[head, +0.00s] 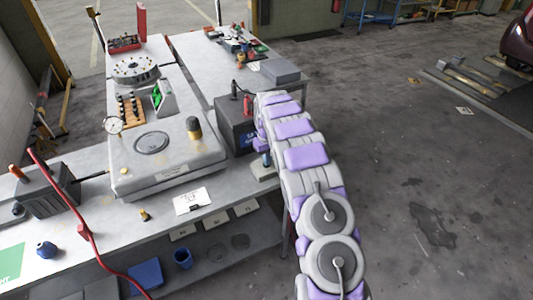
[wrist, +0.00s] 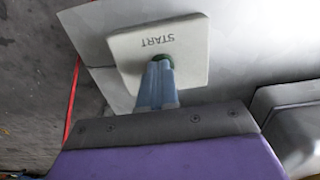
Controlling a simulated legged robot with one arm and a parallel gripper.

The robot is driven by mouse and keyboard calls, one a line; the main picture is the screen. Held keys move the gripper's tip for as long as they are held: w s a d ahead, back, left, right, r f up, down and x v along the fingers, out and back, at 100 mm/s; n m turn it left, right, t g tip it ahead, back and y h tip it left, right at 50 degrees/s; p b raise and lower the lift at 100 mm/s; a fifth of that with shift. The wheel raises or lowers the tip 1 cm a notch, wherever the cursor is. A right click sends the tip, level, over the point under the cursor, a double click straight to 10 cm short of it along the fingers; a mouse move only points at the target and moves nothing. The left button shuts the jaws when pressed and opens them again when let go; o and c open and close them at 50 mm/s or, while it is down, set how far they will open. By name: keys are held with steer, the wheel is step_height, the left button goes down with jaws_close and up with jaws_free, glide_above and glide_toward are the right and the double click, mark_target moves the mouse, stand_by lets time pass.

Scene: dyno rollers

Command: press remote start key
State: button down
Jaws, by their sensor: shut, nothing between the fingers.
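A pale square plate marked START (wrist: 190,68) lies in the wrist view, its lettering upside down. A small dark green key (wrist: 163,57) sits on it, partly hidden behind my fingertips. My gripper (wrist: 158,70) is shut and empty, with its blue-grey fingertips right at the green key. I cannot tell whether they touch or press it. In the head view the plate (head: 264,174) is at the bench's right edge, and my gripper (head: 266,160) is just above it, with my arm coming in from the right.
A dark box (head: 236,130) stands on the bench just left of my arm. A large pale machine (head: 165,170) with a dial and knob fills the middle bench. A white card (head: 193,200) lies in front. The floor at right (head: 400,140) is mostly clear.

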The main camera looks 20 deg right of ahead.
steer(key=shift+a, duration=0.25)
steer(key=shift+f, duration=0.25)
steer(key=shift+s+a+f+p, duration=0.1)
steer(key=shift+s+f+p, duration=0.1)
steer(key=shift+f+p, duration=0.35)
steer(key=shift+s+f, duration=0.1)
steer(key=shift+f, duration=0.05)
steer(key=shift+s, duration=0.1)
steer(key=shift+w+r, duration=0.2)
steer(key=shift+r, duration=0.35)
step_height(320, 180, up, 14)
steer(key=p, duration=0.2)
steer(key=shift+w+d, duration=0.25)
steer(key=shift+d, duration=0.05)
